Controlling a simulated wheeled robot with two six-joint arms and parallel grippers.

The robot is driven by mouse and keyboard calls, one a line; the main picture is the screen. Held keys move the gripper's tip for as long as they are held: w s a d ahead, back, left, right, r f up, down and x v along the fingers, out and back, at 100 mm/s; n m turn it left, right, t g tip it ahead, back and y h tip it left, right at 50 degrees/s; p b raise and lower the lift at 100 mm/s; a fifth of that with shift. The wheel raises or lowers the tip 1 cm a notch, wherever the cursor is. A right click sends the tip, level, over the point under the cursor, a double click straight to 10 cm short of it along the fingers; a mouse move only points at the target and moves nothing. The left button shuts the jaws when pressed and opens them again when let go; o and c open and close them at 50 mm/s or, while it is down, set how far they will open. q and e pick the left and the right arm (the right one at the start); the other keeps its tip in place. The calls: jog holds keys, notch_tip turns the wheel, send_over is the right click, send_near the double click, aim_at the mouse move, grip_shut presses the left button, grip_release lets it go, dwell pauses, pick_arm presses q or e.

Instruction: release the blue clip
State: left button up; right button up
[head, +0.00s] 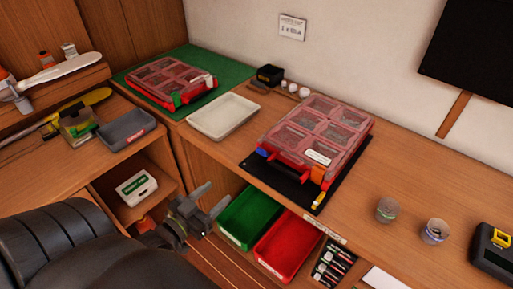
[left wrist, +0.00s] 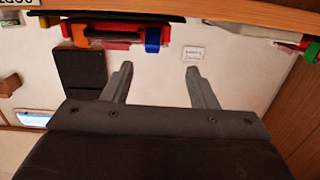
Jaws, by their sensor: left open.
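The blue clip (head: 262,152) is at the left end of the front edge of a red case (head: 291,166) with a clear lid. An orange clip (head: 317,175) is at the right end of that edge. My left gripper (head: 211,198) is open and empty, in front of the bench and to the left of the case, apart from it. In the left wrist view the blue clip (left wrist: 152,38) shows beyond the open fingers (left wrist: 158,68). I cannot tell whether the clip is fastened. My right gripper is not in view.
The case lies on a black mat (head: 284,186). A second red case (head: 172,80) lies on a green mat at the back left. A white tray (head: 223,117) sits between them. Green (head: 251,216) and red (head: 288,246) bins stand below the bench edge. Two jars (head: 387,209) stand to the right.

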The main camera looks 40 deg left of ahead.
pick_arm(q)
notch_tip(320, 180, up, 3)
jog(key=p, duration=0.1)
send_near(261, 150)
jog(key=shift+t, duration=0.3)
jog(key=w, duration=0.9)
jog(key=shift+d+f, duration=0.15)
jog(key=shift+f, duration=0.25)
jog(key=shift+s, duration=0.1)
jog(key=shift+c, duration=0.4)
jog(key=c, duration=0.9)
jog(key=f+t+b, duration=0.1)
jog(key=b, duration=0.2)
jog(key=shift+s+b, duration=0.15)
jog(key=shift+b, duration=0.25)
jog(key=shift+s+t+b, duration=0.1)
jog(key=shift+t+b, duration=0.2)
jog(key=shift+b, duration=0.35)
jog(key=shift+r, duration=0.1)
